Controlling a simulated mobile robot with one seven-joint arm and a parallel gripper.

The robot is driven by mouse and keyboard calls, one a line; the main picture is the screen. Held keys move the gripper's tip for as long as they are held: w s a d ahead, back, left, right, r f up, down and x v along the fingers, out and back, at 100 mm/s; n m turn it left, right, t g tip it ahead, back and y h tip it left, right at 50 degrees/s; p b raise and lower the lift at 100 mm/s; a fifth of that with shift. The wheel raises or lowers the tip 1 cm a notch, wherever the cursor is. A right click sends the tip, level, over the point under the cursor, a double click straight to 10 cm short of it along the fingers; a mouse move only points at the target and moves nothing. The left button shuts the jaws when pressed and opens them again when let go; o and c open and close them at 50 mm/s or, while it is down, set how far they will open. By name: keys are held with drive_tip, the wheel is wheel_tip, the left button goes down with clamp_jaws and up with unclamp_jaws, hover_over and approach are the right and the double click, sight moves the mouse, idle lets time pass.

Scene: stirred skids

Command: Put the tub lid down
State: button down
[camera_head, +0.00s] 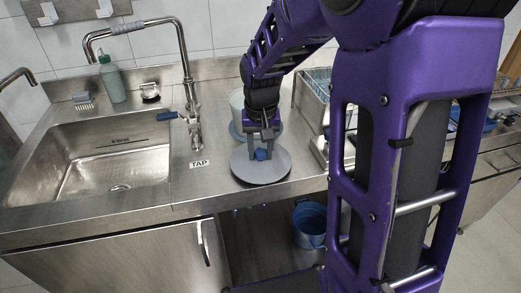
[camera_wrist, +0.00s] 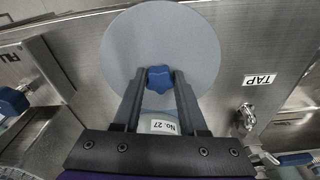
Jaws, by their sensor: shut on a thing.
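The tub lid (camera_head: 246,168) is a flat grey disc with a blue knob (camera_head: 262,155) at its middle. In the head view it is over the steel counter, right of the sink and near the front edge. My gripper (camera_head: 261,152) is above it, shut on the blue knob. In the wrist view the lid (camera_wrist: 200,50) spreads beyond the fingertips, and the gripper (camera_wrist: 159,80) has a finger on each side of the knob. I cannot tell whether the lid touches the counter. A pale tub (camera_head: 237,101) with a blue base stands behind my gripper, partly hidden.
The steel sink (camera_head: 95,165) with a tall faucet (camera_head: 187,75) is on the left. A green bottle (camera_head: 113,80) stands behind it. A "TAP" label (camera_head: 199,164) is beside the lid. A metal rack (camera_head: 312,100) stands right. A blue bucket (camera_head: 309,225) is below the counter.

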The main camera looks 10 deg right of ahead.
sight(260, 156)
drive_tip(key=shift+c, duration=2.3)
unclamp_jaws()
wheel_tip(260, 156, up, 12)
drive_tip(key=s+p, duration=0.1)
drive_tip(key=p, duration=0.1)
drive_tip(key=shift+s+a+p, duration=0.15)
drive_tip(key=shift+s+p, duration=0.05)
drive_tip(key=shift+p, duration=0.1)
drive_tip(key=shift+r, duration=0.1)
